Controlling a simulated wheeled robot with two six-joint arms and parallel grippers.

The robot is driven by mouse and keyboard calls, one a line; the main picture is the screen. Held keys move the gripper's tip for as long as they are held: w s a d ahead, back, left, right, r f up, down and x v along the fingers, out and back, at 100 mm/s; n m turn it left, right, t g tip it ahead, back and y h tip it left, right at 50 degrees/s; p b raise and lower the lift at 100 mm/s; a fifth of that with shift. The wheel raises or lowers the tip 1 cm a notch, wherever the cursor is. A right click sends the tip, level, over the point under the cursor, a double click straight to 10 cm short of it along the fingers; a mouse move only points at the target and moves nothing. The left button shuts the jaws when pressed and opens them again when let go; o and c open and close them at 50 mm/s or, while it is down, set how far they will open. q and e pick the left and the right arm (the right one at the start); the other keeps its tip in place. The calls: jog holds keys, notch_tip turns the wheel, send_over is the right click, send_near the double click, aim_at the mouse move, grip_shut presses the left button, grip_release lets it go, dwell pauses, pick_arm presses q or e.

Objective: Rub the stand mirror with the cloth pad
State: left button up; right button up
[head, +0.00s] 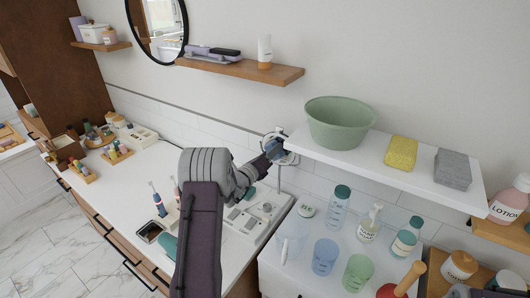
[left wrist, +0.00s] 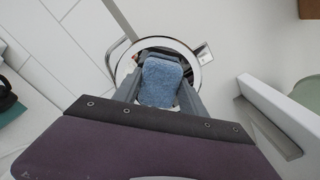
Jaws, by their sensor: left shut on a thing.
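My left gripper (head: 268,150) reaches from the front of the counter to the small round stand mirror (head: 281,133), which stands near the wall by the shelf's left end. In the left wrist view the gripper (left wrist: 158,98) is shut on the blue cloth pad (left wrist: 160,80). The pad lies in front of the round stand mirror (left wrist: 204,53) and hides much of its glass. I cannot tell whether pad and glass touch. In the head view the mirror's thin post goes down to the counter, and the gripper partly covers the mirror. My right gripper is not in view.
A white shelf (head: 400,165) juts out just right of the mirror, with a green basin (head: 340,122), a yellow sponge (head: 401,152) and a grey block (head: 453,168). A white tray (head: 250,222) lies below. Bottles and cups crowd the lower right.

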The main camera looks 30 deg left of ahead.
aim_at(283, 156)
pick_arm(q)
jog(key=shift+d+f, duration=0.1)
jog(key=shift+d, duration=0.6)
jog(key=shift+s+d+b, duration=0.15)
jog(key=shift+d+b, duration=0.6)
jog(key=shift+d, duration=0.9)
jog(key=a+b, duration=0.1)
jog(key=a, duration=0.7)
jog(key=shift+w+a, duration=0.2)
jog(key=shift+w, duration=0.1)
jog(key=shift+s, duration=0.1)
jog(key=shift+s+a+b, duration=0.2)
jog(key=shift+s+b, duration=0.25)
jog(key=shift+s, duration=2.45)
